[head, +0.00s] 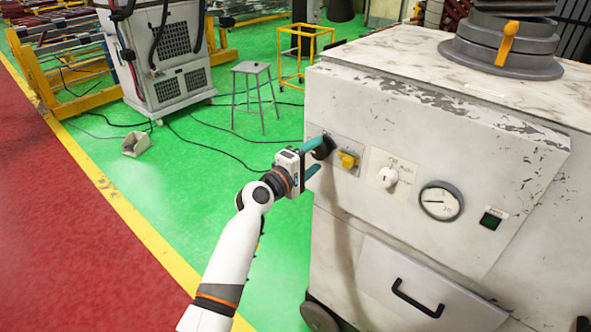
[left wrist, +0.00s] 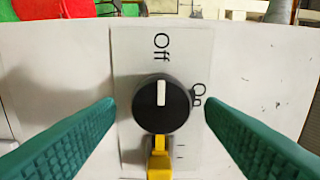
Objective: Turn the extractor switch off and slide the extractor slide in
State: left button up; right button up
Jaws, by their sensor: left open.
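The extractor switch is a black round knob (left wrist: 161,104) on a white label plate on the cabinet's front. Its white mark points to the word Off; On is printed at its right. In the head view the knob (head: 323,147) is partly hidden by my gripper. My left gripper (head: 317,158) is open at the cabinet front; in the left wrist view its two green fingers (left wrist: 160,107) stand either side of the knob, with gaps. The extractor slide shows a yellow handle (head: 507,42) on the grey round collar (head: 500,62) on the cabinet top. My right gripper is not in view.
A yellow switch (head: 348,160), a white knob (head: 387,177) and a gauge (head: 441,201) sit right of the knob. A drawer with a black handle (head: 416,300) is below. A stool (head: 252,95) stands behind on open green floor.

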pick_arm(q)
jog(key=b+v, duration=0.1)
jog(key=v, duration=0.9)
jog(key=shift+s+b, duration=0.15)
jog(key=shift+b, duration=0.2)
jog(key=shift+f, duration=0.1)
